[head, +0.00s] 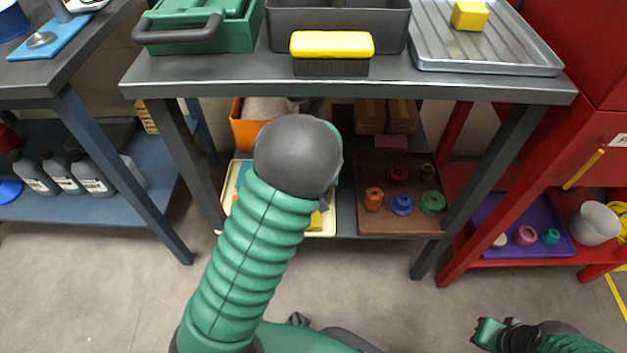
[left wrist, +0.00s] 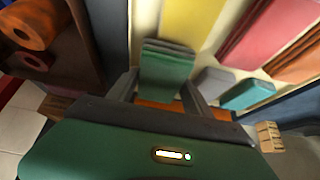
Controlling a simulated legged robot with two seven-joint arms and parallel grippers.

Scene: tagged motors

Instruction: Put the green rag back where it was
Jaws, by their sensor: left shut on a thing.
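The green rag (left wrist: 166,66) is folded and sits between the fingers of my left gripper (left wrist: 160,88), which is shut on it. In the left wrist view, the rag is over or in a cream tray (left wrist: 208,62), with a yellow cloth (left wrist: 192,18) just beyond it. I cannot tell whether it touches the tray floor. In the head view, my left arm reaches under the grey table and hides its gripper and the rag; the cream tray (head: 328,222) shows partly behind it. My right gripper (head: 487,333) is low at the bottom right, away from the shelf; its jaws are unclear.
Red (left wrist: 258,30), teal (left wrist: 247,94) and grey (left wrist: 213,79) pieces lie right of the rag. A brown tray (head: 398,222) with several spools stands right of the cream tray. An orange bin (head: 250,133) is behind. The tabletop (head: 215,78) and table legs bound the space.

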